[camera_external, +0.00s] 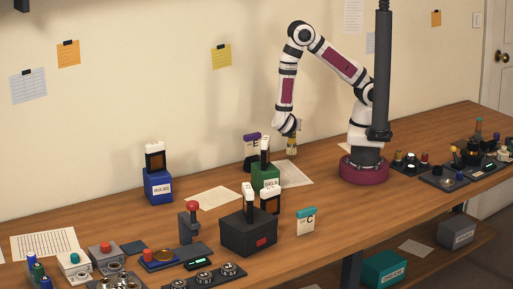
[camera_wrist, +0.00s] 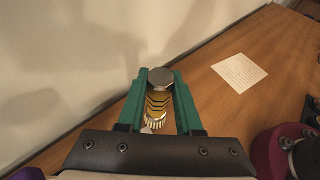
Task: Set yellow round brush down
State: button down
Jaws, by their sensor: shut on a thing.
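My gripper (camera_external: 291,133) points down over the back of the bench, left of my base. It is shut on the yellow round brush (camera_external: 292,147), which hangs below it. In the wrist view, the two green fingers of my gripper (camera_wrist: 160,76) stand on either side of the brush (camera_wrist: 158,103). The brush shows a grey faceted end, a yellow body with dark zigzag bands and pale bristle-like tips. It appears to be above the bench top; the exact gap is hard to tell.
A paper sheet (camera_external: 294,174) lies below the brush. Left of it stand a green box (camera_external: 265,177) and a purple-topped item marked E (camera_external: 251,141). A blue BULBS box (camera_external: 158,186) is farther left. The wrist view shows bare wood around another sheet (camera_wrist: 239,72).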

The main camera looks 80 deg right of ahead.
jog(key=shift+f, duration=1)
jog(key=c, duration=0.6)
grip_release()
jog(key=shift+f, duration=0.1)
jog(key=v, duration=1.1)
jog(key=s+r+m+y, duration=0.3)
jog(key=s+m+y, duration=0.1)
jog(key=m, duration=0.4)
jog(key=s+a+r+m+y, duration=0.1)
jog(key=s+r+m+y, duration=0.3)
jog(key=m+y, duration=0.2)
jog(key=s+a+r+m+y, duration=0.1)
jog(key=s+r+m+y, duration=0.2)
jog(key=m, duration=0.6)
jog(key=shift+s+a+r+m+y, duration=0.1)
jog(key=shift+s+r+m+y, duration=0.05)
jog(key=shift+s+y, duration=0.4)
jog(key=shift+s+a+r+m+y, duration=0.1)
jog(key=shift+s+m+y, duration=0.05)
jog(key=shift+s+y, duration=0.35)
